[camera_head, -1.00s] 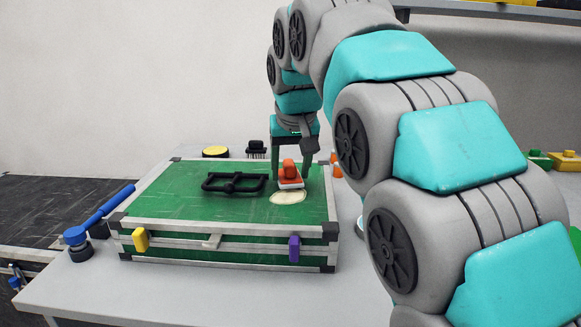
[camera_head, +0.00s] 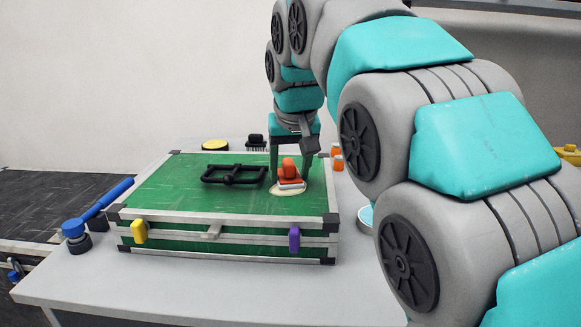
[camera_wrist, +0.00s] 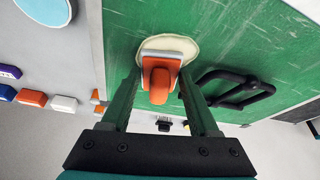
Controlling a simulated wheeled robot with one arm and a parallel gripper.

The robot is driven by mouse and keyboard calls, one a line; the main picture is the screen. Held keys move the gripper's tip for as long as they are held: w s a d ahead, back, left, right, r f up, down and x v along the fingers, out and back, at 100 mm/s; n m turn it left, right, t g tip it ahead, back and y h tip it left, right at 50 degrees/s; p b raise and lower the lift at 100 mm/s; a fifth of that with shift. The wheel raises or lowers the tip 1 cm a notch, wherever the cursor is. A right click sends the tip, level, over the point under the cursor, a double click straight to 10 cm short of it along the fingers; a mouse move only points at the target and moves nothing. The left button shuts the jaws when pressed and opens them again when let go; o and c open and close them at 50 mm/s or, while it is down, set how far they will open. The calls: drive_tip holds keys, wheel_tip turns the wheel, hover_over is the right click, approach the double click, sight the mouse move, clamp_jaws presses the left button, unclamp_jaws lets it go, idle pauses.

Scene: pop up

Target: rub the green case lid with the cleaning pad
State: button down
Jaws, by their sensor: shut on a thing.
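The green case (camera_head: 200,235) lies closed on the table, with grey metal edges and dark corners. Its green lid (camera_head: 165,197) has a black handle (camera_head: 235,176) and a pale round patch (camera_head: 277,190) near the right side. The cleaning pad (camera_head: 291,181), an orange-handled block with a white base, sits on the patch. My gripper (camera_head: 291,172) is shut on the pad's orange handle. In the wrist view the pad (camera_wrist: 160,82) overlaps the cream patch (camera_wrist: 181,43), and the pad's underside is hidden.
A yellow latch (camera_head: 139,231) and a purple latch (camera_head: 294,239) are on the case front. A blue-handled tool (camera_head: 100,208) lies left. A yellow disc (camera_head: 215,145), a black brush (camera_head: 255,141) and orange-capped bottles (camera_head: 337,158) stand behind. The front table strip is clear.

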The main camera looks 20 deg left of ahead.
sight(287, 196)
drive_tip(key=shift+s+d+f+b, duration=0.1)
drive_tip(key=shift+s+d+b, duration=0.1)
drive_tip(key=shift+s, duration=0.7)
drive_tip(key=shift+s+d+r+b, duration=0.1)
drive_tip(key=shift+s+d+b, duration=0.15)
drive_tip(key=shift+s, duration=0.7)
drive_tip(key=shift+s+d+f+b, duration=0.1)
drive_tip(key=shift+s+d+b, duration=0.1)
drive_tip(key=shift+s, duration=0.7)
drive_tip(key=shift+f, duration=0.1)
